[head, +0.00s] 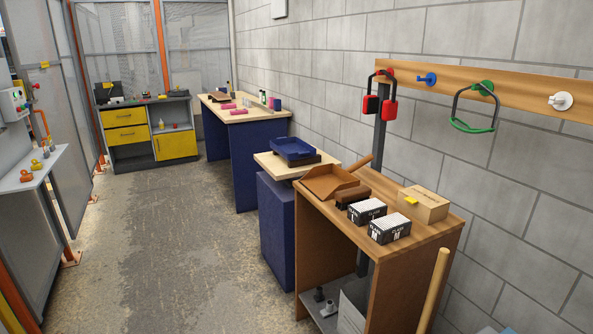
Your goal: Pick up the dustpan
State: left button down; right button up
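A brown dustpan (328,182) lies on the near wooden table (412,238), at its far left end. Its handle (358,163) points up and right, toward the wall. A second, blue pan-like object (292,148) rests on the light-topped blue cabinet just behind. A dark brown block, perhaps a brush (352,197), lies right beside the brown dustpan. Neither of my grippers shows in the head view.
Two black-and-white boxes (389,228) and a cardboard box (423,204) stand on the near table. Earmuffs (380,108) hang on a wooden wall rail (520,95). A wooden pole (433,290) stands before the table. The concrete floor (180,240) at left is clear.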

aim_at(324, 180)
jog(key=i+j+u, duration=0.3)
jog(key=i, duration=0.2)
jog(key=i+j+u, duration=0.3)
jog(key=i, duration=0.25)
jog(key=i+u, duration=0.3)
jog(key=i, duration=0.2)
